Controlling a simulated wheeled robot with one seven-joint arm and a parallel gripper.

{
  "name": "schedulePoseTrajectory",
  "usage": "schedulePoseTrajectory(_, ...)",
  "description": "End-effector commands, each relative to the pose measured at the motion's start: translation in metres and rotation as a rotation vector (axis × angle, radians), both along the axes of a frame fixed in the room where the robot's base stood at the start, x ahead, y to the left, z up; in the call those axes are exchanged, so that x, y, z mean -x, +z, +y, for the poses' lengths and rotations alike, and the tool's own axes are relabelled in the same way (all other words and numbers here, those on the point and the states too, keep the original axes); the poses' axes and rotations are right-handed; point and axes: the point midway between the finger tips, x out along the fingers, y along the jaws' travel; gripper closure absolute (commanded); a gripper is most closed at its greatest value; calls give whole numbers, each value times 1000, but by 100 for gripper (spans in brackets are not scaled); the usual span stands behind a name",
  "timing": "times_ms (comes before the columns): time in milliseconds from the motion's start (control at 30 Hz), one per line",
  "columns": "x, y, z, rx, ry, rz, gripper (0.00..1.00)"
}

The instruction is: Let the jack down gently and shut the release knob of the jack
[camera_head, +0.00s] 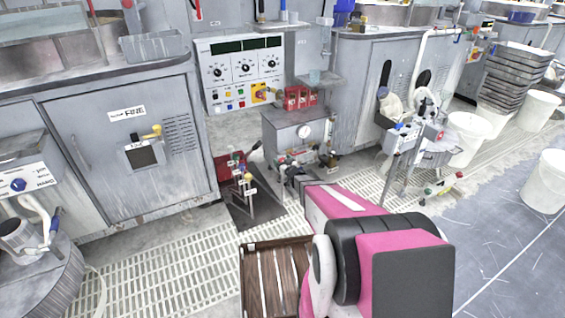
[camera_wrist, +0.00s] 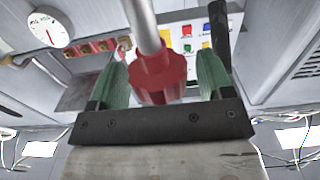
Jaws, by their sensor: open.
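In the wrist view, a red lobed knob (camera_wrist: 165,82) sits between the two green fingers of my gripper (camera_wrist: 162,66). The fingers stand apart on either side of it, with small gaps, so my gripper is open around it. A pale metal rod (camera_wrist: 144,30) rises above the knob. In the head view, my gripper (camera_head: 290,172) is low in front of a small grey cabinet, and the knob cannot be made out there. A red unit (camera_head: 229,166), perhaps the jack, stands left of my gripper on a dark plate. How high the jack is cannot be told.
The grey cabinet (camera_head: 296,126) carries a round gauge (camera_head: 304,132). A control panel (camera_head: 240,72) stands behind. A post with coloured knobs (camera_head: 248,177) is left of my gripper. A wooden slatted crate (camera_head: 278,243) sits beside my arm. Grating (camera_head: 160,270) covers the floor at left.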

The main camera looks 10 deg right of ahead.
Motion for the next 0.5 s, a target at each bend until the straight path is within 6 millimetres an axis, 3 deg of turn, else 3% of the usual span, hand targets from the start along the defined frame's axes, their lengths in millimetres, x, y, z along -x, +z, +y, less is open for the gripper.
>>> schedulePoseTrajectory(67,0,0,0,0,0,0,27)
schedulePoseTrajectory(233,1,0,0,0,0,0,76)
schedulePoseTrajectory(500,0,0,0,0,11,0,76)
